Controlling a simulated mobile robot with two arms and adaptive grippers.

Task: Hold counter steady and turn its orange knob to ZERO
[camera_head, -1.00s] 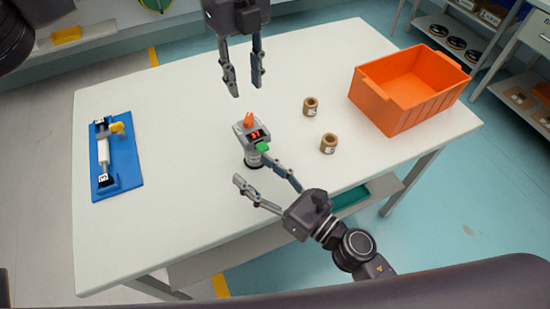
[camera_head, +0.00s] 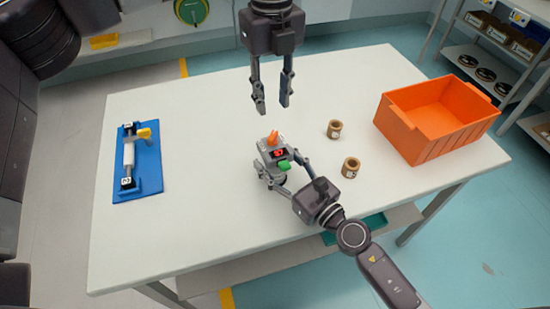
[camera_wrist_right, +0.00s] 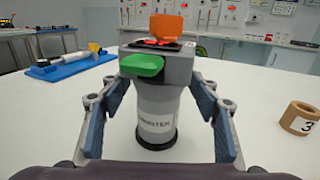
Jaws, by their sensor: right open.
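The counter (camera_head: 280,162) stands upright on the white table. It is a grey unit with a red display, a green part in front and an orange knob (camera_head: 272,138) on top. In the right wrist view its round grey body (camera_wrist_right: 157,105) stands between my right fingers, with the orange knob (camera_wrist_right: 167,27) above. My right gripper (camera_head: 274,178) is open around the body, with a gap on each side. My left gripper (camera_head: 272,108) is open and empty, pointing down above and behind the counter, apart from the knob. The display's reading is too small to tell.
Two brown rings, one farther back (camera_head: 335,129) and one nearer (camera_head: 351,167), stand right of the counter. An orange crate (camera_head: 440,140) is at the right end. A blue fixture (camera_head: 148,172) lies at the left. The table between fixture and counter is clear.

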